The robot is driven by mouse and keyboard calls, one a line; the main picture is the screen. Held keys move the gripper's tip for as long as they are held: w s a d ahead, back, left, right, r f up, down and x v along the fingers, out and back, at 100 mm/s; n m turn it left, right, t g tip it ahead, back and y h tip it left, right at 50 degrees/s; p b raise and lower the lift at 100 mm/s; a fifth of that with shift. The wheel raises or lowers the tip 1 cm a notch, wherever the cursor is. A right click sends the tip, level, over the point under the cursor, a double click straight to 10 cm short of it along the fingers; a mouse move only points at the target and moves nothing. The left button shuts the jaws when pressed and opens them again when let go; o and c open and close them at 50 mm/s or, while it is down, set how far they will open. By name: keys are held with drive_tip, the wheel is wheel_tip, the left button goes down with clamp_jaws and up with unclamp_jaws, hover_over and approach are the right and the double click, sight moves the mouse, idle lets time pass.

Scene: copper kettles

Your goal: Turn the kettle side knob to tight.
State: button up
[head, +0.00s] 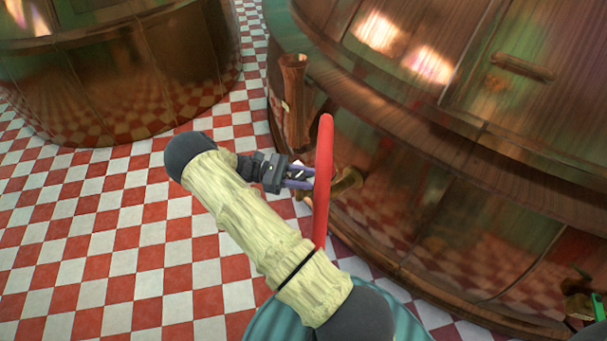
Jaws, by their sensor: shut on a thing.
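A red wheel-shaped knob (324,170) shows nearly edge-on in the middle of the head view. It sits on a brass fitting (346,184) at the side of the large copper kettle (420,150). My gripper (302,177) reaches in from the left and is shut on the knob near its middle. The fingertips are partly hidden against the red rim. My pale, bark-textured arm covers the floor below and left of the knob.
A wooden post-like part (293,85) stands at the kettle's left side, above the knob. A second copper kettle (120,70) stands at the upper left. Red and white checkered floor (110,250) lies open at left. Another fitting with green (597,305) shows at lower right.

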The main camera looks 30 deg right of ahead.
drive_tip(key=shift+s+m+g+y, duration=0.1)
drive_tip(key=shift+m+g+y, duration=1)
drive_tip(key=shift+g+y, duration=0.1)
drive_tip(key=o, duration=1)
drive_tip(key=shift+a, duration=0.15)
